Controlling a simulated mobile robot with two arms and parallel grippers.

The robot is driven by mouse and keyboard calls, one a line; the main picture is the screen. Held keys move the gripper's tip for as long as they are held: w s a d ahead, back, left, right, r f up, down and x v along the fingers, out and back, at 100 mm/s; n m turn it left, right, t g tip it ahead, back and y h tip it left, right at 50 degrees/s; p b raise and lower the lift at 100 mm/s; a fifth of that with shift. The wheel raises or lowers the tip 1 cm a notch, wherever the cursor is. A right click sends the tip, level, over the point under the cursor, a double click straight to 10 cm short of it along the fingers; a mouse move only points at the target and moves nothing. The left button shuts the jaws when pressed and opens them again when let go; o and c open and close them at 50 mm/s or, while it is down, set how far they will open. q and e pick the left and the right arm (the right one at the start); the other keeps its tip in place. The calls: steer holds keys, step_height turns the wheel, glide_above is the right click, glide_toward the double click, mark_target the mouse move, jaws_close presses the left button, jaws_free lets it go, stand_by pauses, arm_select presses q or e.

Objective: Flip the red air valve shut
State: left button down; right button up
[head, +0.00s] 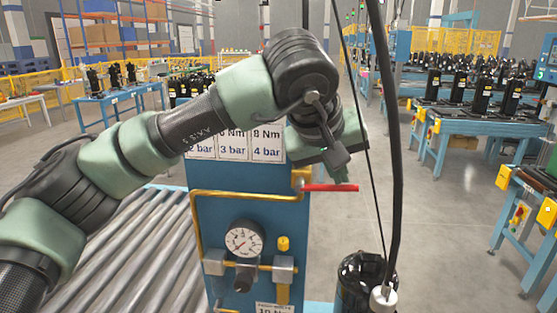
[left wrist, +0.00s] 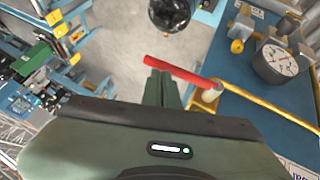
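The red air valve handle (head: 331,187) sticks out sideways to the right from its brass valve body (head: 301,180), at the right edge of the blue panel (head: 232,215). It lies across the pipe's end in the left wrist view (left wrist: 180,73). My left gripper (head: 343,178) points down just above the handle's outer part. Its green fingers (left wrist: 162,88) look closed together, with nothing between them, and their tips are close to the handle. I cannot tell whether they touch it. My right gripper is not in view.
A yellow pipe (head: 240,196) runs from the valve around the panel. A pressure gauge (head: 243,239) sits below it. Rollers (head: 135,245) lie at left; open floor is at right.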

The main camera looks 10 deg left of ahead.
arm_select(q)
steer(key=shift+f, duration=0.4)
stand_by(0.3)
